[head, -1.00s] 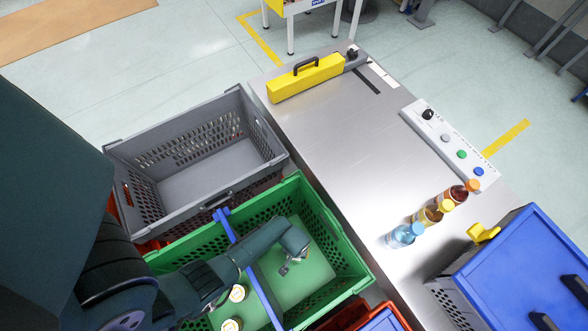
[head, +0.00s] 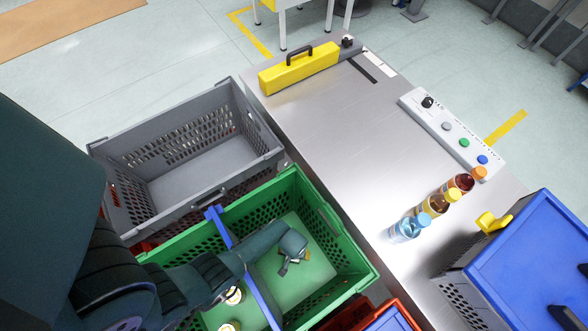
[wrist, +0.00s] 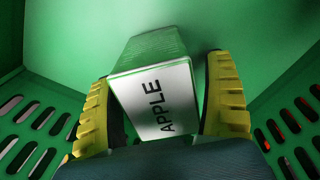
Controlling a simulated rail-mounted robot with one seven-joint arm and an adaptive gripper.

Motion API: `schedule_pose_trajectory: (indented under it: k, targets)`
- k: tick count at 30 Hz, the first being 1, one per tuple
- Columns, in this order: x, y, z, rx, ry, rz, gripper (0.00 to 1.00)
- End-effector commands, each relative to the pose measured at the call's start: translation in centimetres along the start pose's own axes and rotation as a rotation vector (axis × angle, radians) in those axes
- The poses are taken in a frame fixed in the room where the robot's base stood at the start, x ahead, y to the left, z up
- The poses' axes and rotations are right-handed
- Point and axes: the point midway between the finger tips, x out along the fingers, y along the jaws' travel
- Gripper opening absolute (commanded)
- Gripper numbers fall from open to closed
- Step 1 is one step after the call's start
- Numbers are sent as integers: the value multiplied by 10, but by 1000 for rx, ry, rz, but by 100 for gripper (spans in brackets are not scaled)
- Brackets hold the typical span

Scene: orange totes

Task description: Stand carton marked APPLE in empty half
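The carton marked APPLE (wrist: 160,100) shows in the wrist view, with a white lettered end facing the camera and green sides running away toward the green floor. My gripper (wrist: 163,80) has a yellow finger on each side of it. The carton sits askew between the fingers, close to the left one, with a narrow gap at the right one, so the gripper looks open. In the head view my gripper (head: 292,264) is low inside the right half of the green tote (head: 335,240). The carton cannot be made out there; whether its base touches the floor is hidden.
A blue divider (head: 258,293) splits the tote; white-topped round items (head: 234,296) stand in its other half. An empty grey crate (head: 190,185) stands behind. Several bottles (head: 433,206) and a blue-lidded box (head: 530,265) are on the steel table (head: 345,150) at right.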

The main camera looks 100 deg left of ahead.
Motion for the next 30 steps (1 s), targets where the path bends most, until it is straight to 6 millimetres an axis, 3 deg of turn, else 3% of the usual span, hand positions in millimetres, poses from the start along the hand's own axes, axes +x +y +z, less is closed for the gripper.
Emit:
schedule_pose_trajectory:
  k: [9, 21, 25, 30]
  targets:
    - [-7, 0, 0, 0, 1, 0, 83]
    - [-101, 0, 0, 0, 2, 1, 83]
    - [-118, 0, 0, 0, 1, 0, 83]
    - [-124, 0, 0, 0, -1, 0, 83]
